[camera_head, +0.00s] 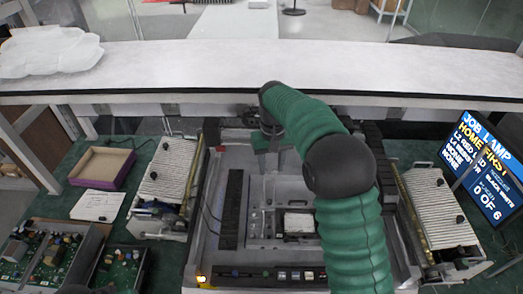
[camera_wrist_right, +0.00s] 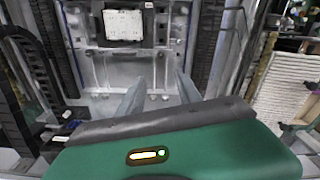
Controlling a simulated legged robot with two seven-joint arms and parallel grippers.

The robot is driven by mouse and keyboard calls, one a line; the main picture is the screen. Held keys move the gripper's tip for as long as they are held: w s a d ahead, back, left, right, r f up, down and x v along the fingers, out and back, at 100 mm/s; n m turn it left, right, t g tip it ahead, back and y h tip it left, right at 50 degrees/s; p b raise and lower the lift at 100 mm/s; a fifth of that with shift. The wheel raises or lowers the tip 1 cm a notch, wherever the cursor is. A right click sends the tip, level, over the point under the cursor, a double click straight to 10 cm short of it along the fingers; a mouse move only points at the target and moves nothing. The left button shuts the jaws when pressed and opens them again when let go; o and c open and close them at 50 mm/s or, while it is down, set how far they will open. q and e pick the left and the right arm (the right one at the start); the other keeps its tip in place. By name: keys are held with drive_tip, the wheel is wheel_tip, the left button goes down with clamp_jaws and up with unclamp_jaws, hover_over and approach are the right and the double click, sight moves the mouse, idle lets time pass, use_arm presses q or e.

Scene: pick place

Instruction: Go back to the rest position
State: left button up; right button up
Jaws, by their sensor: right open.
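My right arm, in a green sleeve, reaches over the grey machine (camera_head: 228,262) in the head view and bends down at its far part. My right gripper (camera_head: 268,165) hangs above the machine's bed, small and partly hidden by the arm. In the right wrist view my right gripper (camera_wrist_right: 161,82) has its two fingers apart with nothing between them. A pale block (camera_head: 298,222) lies in the machine bed, and it also shows in the wrist view (camera_wrist_right: 123,25). My left gripper is not in view.
Ribbed racks (camera_head: 168,170) (camera_head: 440,208) flank the machine. A shallow box (camera_head: 102,167), a paper sheet (camera_head: 98,205) and circuit boards (camera_head: 121,268) lie at left. A screen (camera_head: 483,165) stands at right. A white counter (camera_head: 230,65) with a plastic bag (camera_head: 50,52) crosses behind.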

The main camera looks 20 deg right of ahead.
drive_tip(key=s+a+f+t+b, duration=0.1)
drive_tip(key=s+a+f, duration=0.1)
drive_tip(key=s, duration=0.5)
drive_tip(key=s+a+f+n+b, duration=0.1)
drive_tip(key=s+a+f, duration=0.2)
drive_tip(key=s+f, duration=0.2)
drive_tip(key=s+a+f+n+t+b, duration=0.1)
drive_tip(key=s+a+f, duration=0.2)
drive_tip(key=s, duration=0.6)
drive_tip(key=shift+s+f+t, duration=0.15)
drive_tip(key=shift+f+t, duration=0.15)
drive_tip(key=shift+f, duration=0.15)
drive_tip(key=shift+w+d+f, duration=0.15)
drive_tip(key=shift+w+d, duration=0.05)
drive_tip(key=shift+s, duration=0.15)
